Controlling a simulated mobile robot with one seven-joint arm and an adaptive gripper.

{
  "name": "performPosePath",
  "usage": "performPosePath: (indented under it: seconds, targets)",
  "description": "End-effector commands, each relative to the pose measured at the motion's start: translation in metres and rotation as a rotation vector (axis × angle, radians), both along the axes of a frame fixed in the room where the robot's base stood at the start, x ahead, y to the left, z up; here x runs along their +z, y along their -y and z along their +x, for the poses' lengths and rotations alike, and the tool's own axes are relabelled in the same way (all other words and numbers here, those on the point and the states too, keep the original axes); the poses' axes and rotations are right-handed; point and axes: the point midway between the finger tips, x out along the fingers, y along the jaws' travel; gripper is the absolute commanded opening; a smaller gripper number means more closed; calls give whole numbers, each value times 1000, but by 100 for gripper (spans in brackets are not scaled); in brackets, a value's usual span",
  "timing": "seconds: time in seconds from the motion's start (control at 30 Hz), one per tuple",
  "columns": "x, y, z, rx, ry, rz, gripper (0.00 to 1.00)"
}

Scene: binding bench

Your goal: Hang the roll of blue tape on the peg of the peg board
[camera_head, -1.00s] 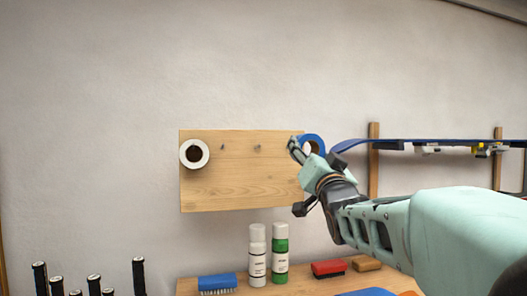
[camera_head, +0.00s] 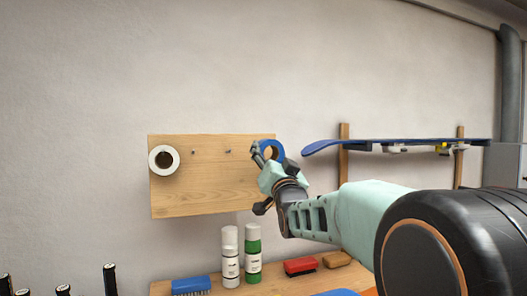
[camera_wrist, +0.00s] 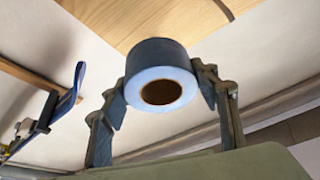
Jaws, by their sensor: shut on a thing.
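The roll of blue tape (camera_head: 271,149) is held at the right end of the peg board in the head view. In the wrist view the roll (camera_wrist: 160,75) sits between the two fingers of my gripper (camera_wrist: 165,92), its round hole showing. My gripper (camera_head: 262,152) is shut on the roll. The wooden peg board (camera_head: 200,198) is on the wall; its edge also shows behind the roll in the wrist view (camera_wrist: 130,18). Two bare pegs show on it, a left peg (camera_head: 193,152) and a right peg (camera_head: 228,151). The roll is on neither of these two pegs.
A white roll (camera_head: 163,160) hangs at the board's left end. Below stand a white bottle (camera_head: 230,258), a green bottle (camera_head: 253,254), a blue brush (camera_head: 190,285) and a red brush (camera_head: 300,266). A rack with a blue board (camera_head: 400,145) is on the right.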

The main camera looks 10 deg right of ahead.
Motion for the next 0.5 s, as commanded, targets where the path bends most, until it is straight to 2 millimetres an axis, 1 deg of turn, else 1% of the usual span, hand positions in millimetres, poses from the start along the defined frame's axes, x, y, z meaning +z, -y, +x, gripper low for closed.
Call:
performPosePath:
  seconds: [0.1, 0.5]
  targets:
    - [3, -2, 9, 1, 0, 1, 36]
    - [2, -8, 36, 1, 0, 1, 36]
